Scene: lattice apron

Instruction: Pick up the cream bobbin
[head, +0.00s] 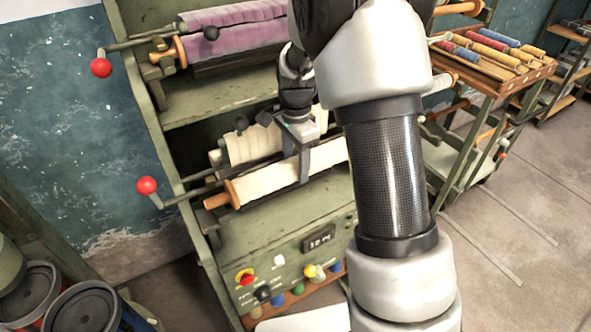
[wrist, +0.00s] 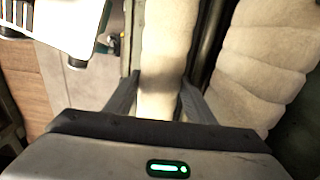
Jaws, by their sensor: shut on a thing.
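The cream bobbin (head: 262,183) is a long cream-wound roll with an orange-brown wooden end, lying slantwise on the lower level of the green machine. My gripper (head: 304,165) reaches down onto it from above, right of its wooden end. In the wrist view the cream bobbin (wrist: 166,40) runs between the two dark fingers of my gripper (wrist: 158,95), which are shut on it. My arm hides the bobbin's far right end in the head view. I cannot tell whether the bobbin is clear of its supports.
Another cream roll (head: 252,146) lies close behind, also seen at right in the wrist view (wrist: 262,65). A purple roll (head: 235,30) is on the level above. Red-knobbed levers (head: 147,186) stick out left. A control panel (head: 300,255) is below. A rack with coloured bobbins (head: 490,50) stands right.

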